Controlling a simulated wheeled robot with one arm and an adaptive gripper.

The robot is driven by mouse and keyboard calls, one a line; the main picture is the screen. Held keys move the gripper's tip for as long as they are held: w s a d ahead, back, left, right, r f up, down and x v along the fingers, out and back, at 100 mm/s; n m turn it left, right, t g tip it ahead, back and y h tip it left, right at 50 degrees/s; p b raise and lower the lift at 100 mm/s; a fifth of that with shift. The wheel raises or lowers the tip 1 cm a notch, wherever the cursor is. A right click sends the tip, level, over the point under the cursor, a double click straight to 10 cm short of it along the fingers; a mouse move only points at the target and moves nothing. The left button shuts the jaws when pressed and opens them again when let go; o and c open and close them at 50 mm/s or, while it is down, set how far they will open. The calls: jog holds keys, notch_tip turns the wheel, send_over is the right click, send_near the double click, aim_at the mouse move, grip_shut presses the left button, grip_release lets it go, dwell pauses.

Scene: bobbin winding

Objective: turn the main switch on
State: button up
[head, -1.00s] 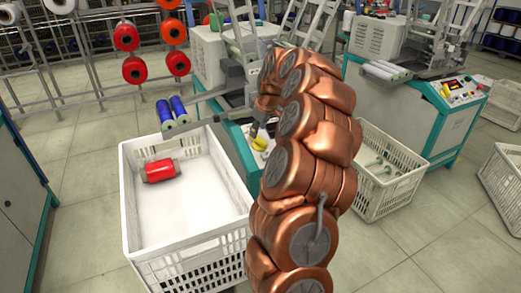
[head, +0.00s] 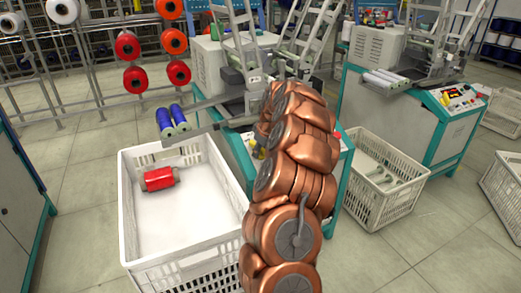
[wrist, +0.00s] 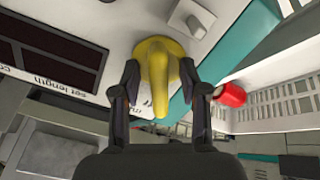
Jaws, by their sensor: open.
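The main switch appears to be the yellow rotary knob (wrist: 156,82) on the white control panel (wrist: 100,28) in the wrist view. Its handle points down the picture, toward my palm. My gripper (wrist: 160,76) is open, with one finger on each side of the knob. Whether the fingers touch it I cannot tell. In the head view my copper arm covers most of the panel; a bit of yellow (head: 259,153) shows at its left edge.
A grey square switch (wrist: 190,18) sits above the knob. A white crate (head: 132,215) with a red bobbin (head: 158,179) stands left of my arm. Another crate (head: 385,208) stands right.

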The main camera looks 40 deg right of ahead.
grip_shut()
dwell(0.3)
jog(key=shift+m, duration=0.3)
jog(key=m+p, duration=0.1)
jog(key=m, duration=0.2)
jog(key=m+p, duration=0.1)
jog(key=m, duration=0.2)
jog(key=shift+d+r, duration=0.15)
jog(key=m+p, duration=0.1)
jog(key=m, duration=0.4)
jog(key=shift+f+m+p, duration=0.2)
jog(key=shift+m+p, duration=0.1)
dwell(0.4)
grip_release()
